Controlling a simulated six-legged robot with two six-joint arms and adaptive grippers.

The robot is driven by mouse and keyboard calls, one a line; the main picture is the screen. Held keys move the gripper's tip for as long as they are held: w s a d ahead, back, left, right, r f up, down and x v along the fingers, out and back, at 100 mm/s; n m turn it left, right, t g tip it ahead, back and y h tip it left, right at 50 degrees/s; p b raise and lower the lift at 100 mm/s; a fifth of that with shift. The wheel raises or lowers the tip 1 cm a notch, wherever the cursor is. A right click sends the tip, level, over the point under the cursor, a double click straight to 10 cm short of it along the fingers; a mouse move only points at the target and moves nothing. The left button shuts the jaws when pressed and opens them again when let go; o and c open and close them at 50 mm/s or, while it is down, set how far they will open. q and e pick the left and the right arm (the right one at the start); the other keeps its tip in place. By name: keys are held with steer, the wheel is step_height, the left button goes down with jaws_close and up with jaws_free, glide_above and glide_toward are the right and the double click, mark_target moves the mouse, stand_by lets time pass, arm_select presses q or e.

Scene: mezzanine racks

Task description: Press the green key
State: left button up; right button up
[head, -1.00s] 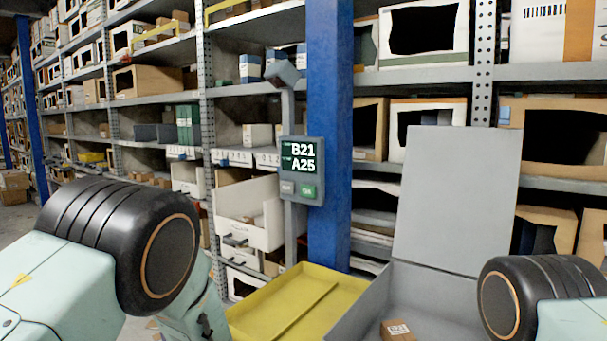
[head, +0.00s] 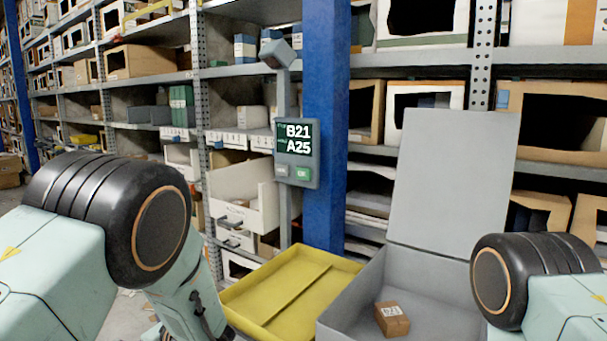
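The green key (head: 303,174) is at the lower right of a small grey terminal (head: 297,152) on a post beside the blue upright. A grey key (head: 282,171) sits to its left. The terminal's dark screen reads B21 and A25. My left arm comes in from the left and reaches down out of the bottom edge; its gripper is out of view. My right arm shows at the right edge, and its gripper is out of view too. Nothing of mine touches the terminal.
A yellow tray (head: 270,309) lies below the terminal. Right of it, an open grey box (head: 345,315) with its lid (head: 455,180) raised holds a small brown carton (head: 392,319). A blue upright (head: 325,130) stands right of the terminal. Racks with boxes fill the background.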

steer(key=shift+w+a, duration=0.15)
steer(key=shift+a, duration=0.05)
steer(key=c, duration=0.6)
jaws_close()
steer(key=shift+d, duration=0.1)
stand_by(0.4)
